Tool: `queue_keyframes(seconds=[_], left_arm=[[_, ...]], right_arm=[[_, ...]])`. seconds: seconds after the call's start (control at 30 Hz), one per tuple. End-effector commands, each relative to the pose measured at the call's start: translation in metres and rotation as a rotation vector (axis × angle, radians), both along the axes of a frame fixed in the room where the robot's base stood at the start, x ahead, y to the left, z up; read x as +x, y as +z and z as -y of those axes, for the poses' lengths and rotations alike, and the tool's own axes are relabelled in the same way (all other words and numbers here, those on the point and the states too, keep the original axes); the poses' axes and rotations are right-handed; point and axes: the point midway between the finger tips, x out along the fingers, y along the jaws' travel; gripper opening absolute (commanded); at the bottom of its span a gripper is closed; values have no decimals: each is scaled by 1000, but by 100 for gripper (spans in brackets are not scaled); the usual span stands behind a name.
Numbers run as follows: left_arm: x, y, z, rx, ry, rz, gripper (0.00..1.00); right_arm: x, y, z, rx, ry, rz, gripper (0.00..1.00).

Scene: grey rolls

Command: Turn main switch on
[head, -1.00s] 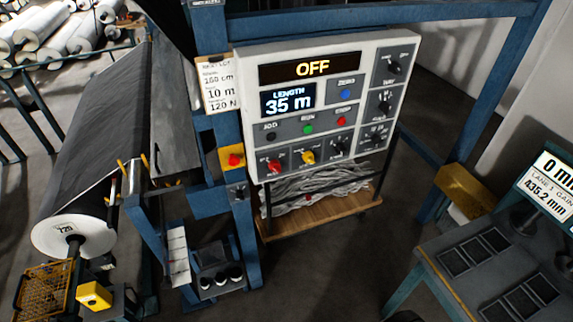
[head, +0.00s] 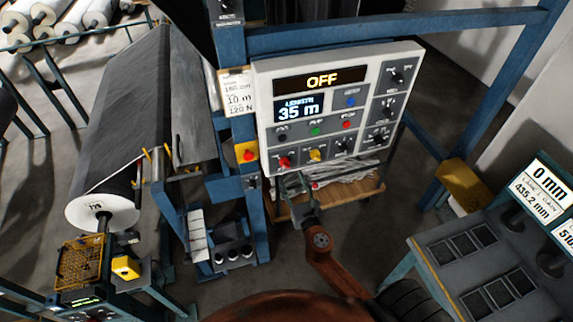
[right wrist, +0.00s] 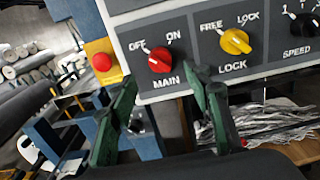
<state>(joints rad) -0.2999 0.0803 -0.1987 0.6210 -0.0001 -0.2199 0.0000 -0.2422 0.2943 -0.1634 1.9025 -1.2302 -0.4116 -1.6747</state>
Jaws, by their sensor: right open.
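The control panel (head: 262,110) is a light box on a blue frame, and its display reads OFF above LENGTH 35 m. The main switch is a red rotary knob (right wrist: 160,59) at the panel's lower left, labelled MAIN, with OFF and ON marks above it; its white pointer is toward OFF. The red knob also shows in the head view (head: 284,162). My right gripper (head: 292,182) is open and empty just below this knob. In the right wrist view its green fingers (right wrist: 160,85) stand apart below and to either side of the knob, not visibly touching it. My left gripper is out of view.
A yellow LOCK knob (right wrist: 235,41) sits right of the red one. A red emergency button on a yellow box (right wrist: 102,62) is to its left. A wooden shelf with grey scrap (head: 350,197) is below the panel. A bench with displays (head: 490,265) stands at right.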

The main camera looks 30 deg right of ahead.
Motion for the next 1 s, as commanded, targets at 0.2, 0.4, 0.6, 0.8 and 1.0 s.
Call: queue_keyframes(seconds=[0.2,0.4,0.6,0.8,1.0], left_arm=[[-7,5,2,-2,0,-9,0],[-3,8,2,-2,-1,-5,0],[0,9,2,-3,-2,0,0],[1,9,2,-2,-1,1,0],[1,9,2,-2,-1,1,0]], right_arm=[[33,0,8,2,0,-1,45],[59,-1,14,4,1,-1,45],[69,-2,17,6,0,-2,45],[69,-2,17,6,0,-3,45],[69,-2,17,7,0,-2,34]])
